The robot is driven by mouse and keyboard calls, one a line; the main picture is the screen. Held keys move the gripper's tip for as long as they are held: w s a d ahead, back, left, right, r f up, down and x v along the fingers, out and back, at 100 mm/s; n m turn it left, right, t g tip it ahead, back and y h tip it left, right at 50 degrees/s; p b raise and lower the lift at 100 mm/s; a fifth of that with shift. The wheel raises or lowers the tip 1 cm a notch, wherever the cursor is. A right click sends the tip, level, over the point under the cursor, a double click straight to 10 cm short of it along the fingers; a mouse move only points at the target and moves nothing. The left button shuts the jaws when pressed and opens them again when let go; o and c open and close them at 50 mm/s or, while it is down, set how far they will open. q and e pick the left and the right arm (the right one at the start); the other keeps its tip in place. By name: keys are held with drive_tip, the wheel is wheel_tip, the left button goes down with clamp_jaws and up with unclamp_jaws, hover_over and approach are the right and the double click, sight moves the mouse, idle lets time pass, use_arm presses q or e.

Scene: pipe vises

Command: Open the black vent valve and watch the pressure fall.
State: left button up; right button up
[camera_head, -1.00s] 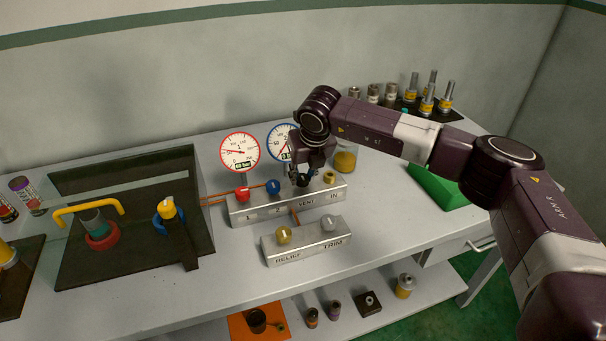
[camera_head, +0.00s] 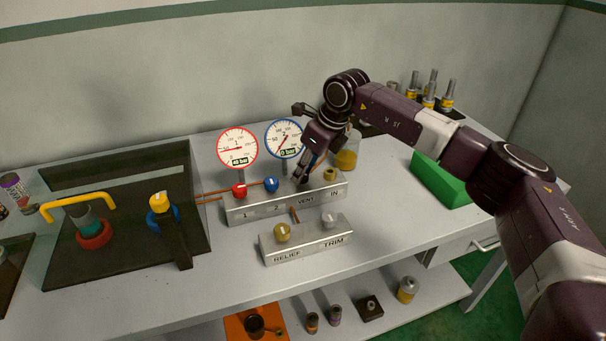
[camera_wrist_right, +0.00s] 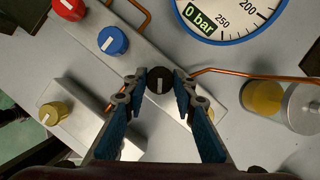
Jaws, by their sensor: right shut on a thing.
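The black vent valve knob (camera_wrist_right: 159,85) sits between the fingertips of my right gripper (camera_head: 302,177), which is shut on it. Its white pointer mark shows in the wrist view, running roughly up and down. In the head view the fingers mostly hide the knob, above the VENT label on the silver valve block (camera_head: 245,212). The red-rimmed gauge 1 (camera_head: 236,146) seems to read 40 bar, but its digits are small. The blue-rimmed gauge 2 (camera_head: 285,138) reads 0 bar, clearest in the wrist view (camera_wrist_right: 232,8). My left gripper is out of view.
Red (camera_head: 239,190) and blue (camera_head: 271,185) knobs stand left of the vent knob, and a brass fitting (camera_head: 330,174) right of it. The relief and trim block (camera_head: 300,244) sits in front. A jar (camera_head: 346,159) stands close behind.

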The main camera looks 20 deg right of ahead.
drive_tip(key=n+g+y, duration=0.1)
drive_tip(key=n, duration=0.2)
drive_tip(key=shift+w+d+n, duration=0.1)
drive_tip(key=shift+w+n, duration=0.05)
drive_tip(key=shift+n, duration=0.15)
drive_tip(key=shift+r+n+g+y, duration=0.15)
drive_tip(key=shift+n+g, duration=0.25)
drive_tip(key=shift+n, duration=0.6)
drive_tip(key=shift+f+n+g+y, duration=0.15)
drive_tip(key=shift+n+g, duration=0.25)
drive_tip(key=shift+n, duration=0.6)
drive_tip(key=shift+w+r+n, duration=0.1)
drive_tip(key=shift+n, duration=0.2)
drive_tip(key=o, duration=1.2)
drive_tip(key=shift+c, duration=0.2)
drive_tip(key=shift+d, duration=0.1)
drive_tip(key=v, duration=1.2)
